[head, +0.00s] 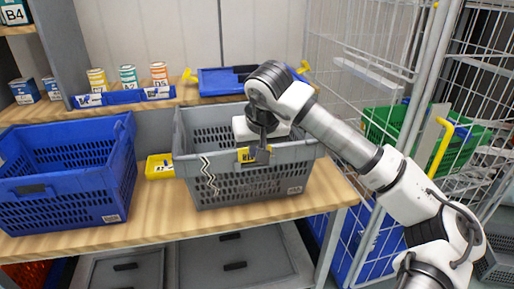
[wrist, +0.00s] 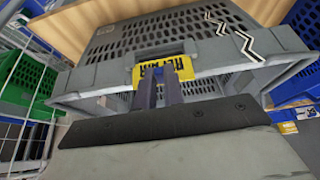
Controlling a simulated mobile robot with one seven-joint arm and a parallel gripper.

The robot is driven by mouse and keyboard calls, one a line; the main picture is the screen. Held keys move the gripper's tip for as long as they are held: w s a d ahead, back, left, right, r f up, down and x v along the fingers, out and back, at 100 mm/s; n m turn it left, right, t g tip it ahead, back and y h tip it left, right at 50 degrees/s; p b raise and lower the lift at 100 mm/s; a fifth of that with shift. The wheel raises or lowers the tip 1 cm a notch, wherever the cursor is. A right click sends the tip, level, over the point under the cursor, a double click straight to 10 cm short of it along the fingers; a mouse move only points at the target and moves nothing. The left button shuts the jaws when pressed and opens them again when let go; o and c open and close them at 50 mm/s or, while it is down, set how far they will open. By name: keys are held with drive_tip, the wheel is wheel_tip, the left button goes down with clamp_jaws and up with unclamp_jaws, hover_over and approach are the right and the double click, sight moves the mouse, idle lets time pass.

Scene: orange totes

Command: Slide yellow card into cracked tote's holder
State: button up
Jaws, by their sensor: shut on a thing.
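The cracked tote (head: 240,190) is grey, with a white and black zigzag crack on its front wall, and stands on the wooden bench. The yellow card (head: 245,155), with dark lettering, is upright at the middle of its front rim. My gripper (head: 259,154) is shut on the card, pointing down at the rim. In the wrist view the two dark fingers (wrist: 159,84) are on the card (wrist: 150,71), which lies against the grey rim (wrist: 100,76). The holder is hidden behind the card and fingers, so I cannot tell how far the card sits in it.
A blue tote (head: 70,190) stands to the left. A small yellow tray (head: 158,168) lies between the totes. Several cans and a blue label strip (head: 120,97) are behind, with a blue tray (head: 220,82) at the back. A wire cage (head: 345,60) with a green crate (head: 385,125) is at the right.

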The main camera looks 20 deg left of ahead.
drive_tip(key=shift+f+b, duration=0.65)
drive_tip(key=shift+f, duration=0.15)
drive_tip(key=o, duration=0.7)
drive_tip(key=shift+o, duration=0.2)
drive_tip(key=shift+r, duration=0.1)
